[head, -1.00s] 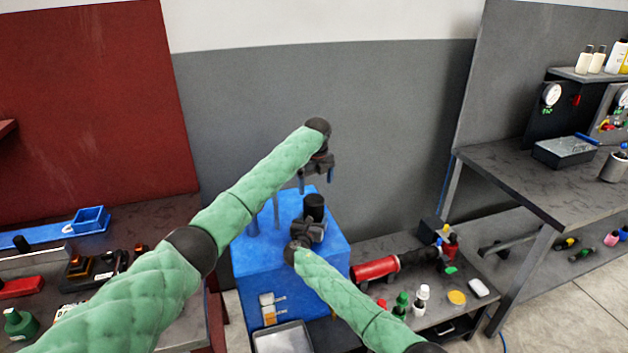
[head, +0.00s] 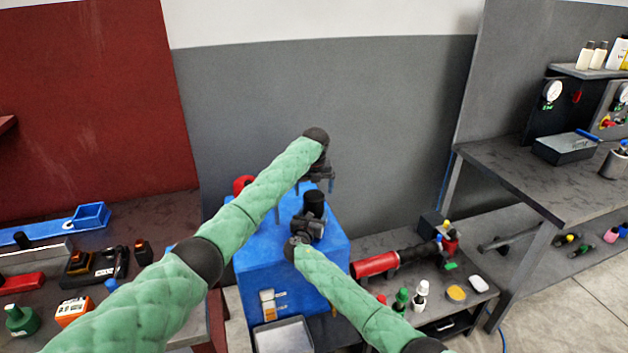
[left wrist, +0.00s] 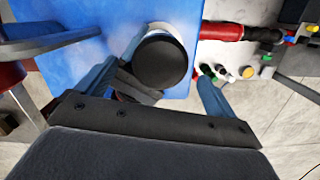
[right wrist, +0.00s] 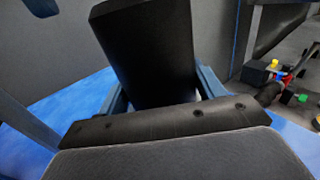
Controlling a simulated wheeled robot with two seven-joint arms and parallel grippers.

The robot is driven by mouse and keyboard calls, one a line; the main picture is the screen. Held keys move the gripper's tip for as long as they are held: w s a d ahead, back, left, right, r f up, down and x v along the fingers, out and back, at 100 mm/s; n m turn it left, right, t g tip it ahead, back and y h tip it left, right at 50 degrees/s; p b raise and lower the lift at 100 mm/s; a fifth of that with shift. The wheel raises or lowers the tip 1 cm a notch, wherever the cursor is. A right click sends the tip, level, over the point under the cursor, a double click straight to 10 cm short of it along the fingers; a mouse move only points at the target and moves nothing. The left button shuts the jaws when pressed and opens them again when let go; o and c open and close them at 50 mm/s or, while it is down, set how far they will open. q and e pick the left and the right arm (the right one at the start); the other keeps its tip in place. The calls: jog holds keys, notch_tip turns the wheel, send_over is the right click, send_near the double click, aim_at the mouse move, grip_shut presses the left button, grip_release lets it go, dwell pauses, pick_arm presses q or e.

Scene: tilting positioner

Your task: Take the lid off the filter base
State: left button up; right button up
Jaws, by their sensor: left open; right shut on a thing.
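A dark upright cylinder, the filter with its lid (head: 314,203), stands on top of the blue block (head: 253,262). In the left wrist view I look down on the round black lid (left wrist: 161,62); a pale edge shows beside it. My right gripper (head: 308,229) is shut on the dark cylinder, which also fills the middle of the right wrist view (right wrist: 150,50). I cannot tell where lid and filter base meet. My left gripper (head: 319,186) is open and empty, above the lid. Its fingers (left wrist: 158,85) appear on either side of the lid, apart from it.
Thin rods rise from the blue block beside the cylinder, and a red part (head: 243,184) shows behind my left arm. A low bench on the right holds a red cylinder (head: 375,265) and small bottles (head: 421,293). A blue tray (head: 91,216) lies on the left bench.

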pick_arm(q)
jog(key=shift+w+f, duration=0.2)
jog(key=shift+f, duration=1.4)
jog(key=shift+w+f, duration=0.2)
jog(key=shift+f, duration=1.35)
jog(key=c, duration=1.2)
jog(key=shift+o, duration=0.3)
jog(key=n, duration=0.4)
jog(key=shift+a, duration=0.1)
jog(key=o, duration=1.1)
